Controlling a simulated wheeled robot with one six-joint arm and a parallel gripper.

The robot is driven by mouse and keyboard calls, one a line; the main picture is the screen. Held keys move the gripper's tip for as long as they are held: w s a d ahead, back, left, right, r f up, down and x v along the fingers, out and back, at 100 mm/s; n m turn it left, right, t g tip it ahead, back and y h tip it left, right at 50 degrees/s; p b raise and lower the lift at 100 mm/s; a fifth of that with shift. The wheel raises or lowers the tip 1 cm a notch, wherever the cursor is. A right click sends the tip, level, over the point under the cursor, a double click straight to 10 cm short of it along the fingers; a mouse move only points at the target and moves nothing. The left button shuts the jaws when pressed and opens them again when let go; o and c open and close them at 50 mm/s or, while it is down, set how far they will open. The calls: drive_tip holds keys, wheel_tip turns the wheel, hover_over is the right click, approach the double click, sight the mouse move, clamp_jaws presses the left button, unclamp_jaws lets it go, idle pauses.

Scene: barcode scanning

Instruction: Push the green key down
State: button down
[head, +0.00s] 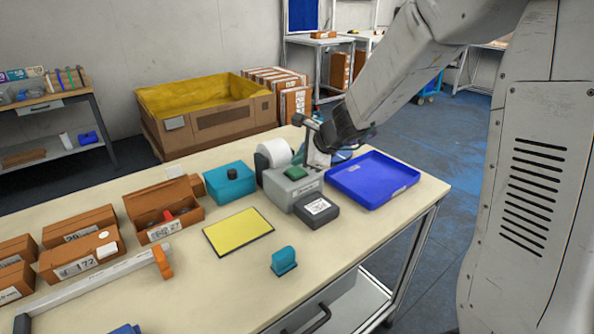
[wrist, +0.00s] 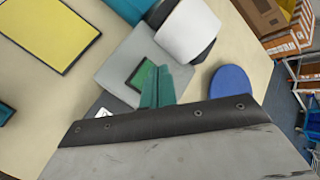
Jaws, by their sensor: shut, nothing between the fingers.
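The green key (head: 296,173) is a small dark green square on top of the grey box-shaped device (head: 279,191) on the table. In the wrist view the key (wrist: 137,76) sits in a dark frame on the grey device (wrist: 118,62). My gripper (head: 299,158) is above the device, just behind the key. Its teal fingers (wrist: 157,84) are shut together and empty, and overlap the right edge of the key in the wrist view. I cannot tell whether the fingertips touch it.
A white roll (head: 273,153) stands at the device's back. A dark box with a label (head: 317,211) is in front, a blue tray (head: 372,180) to the right, a teal box (head: 230,183) and yellow mat (head: 238,232) to the left. A teal stamp-like object (head: 284,261) stands nearer.

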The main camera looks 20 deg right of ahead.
sight(299, 172)
drive_tip(key=shift+r, duration=2.5)
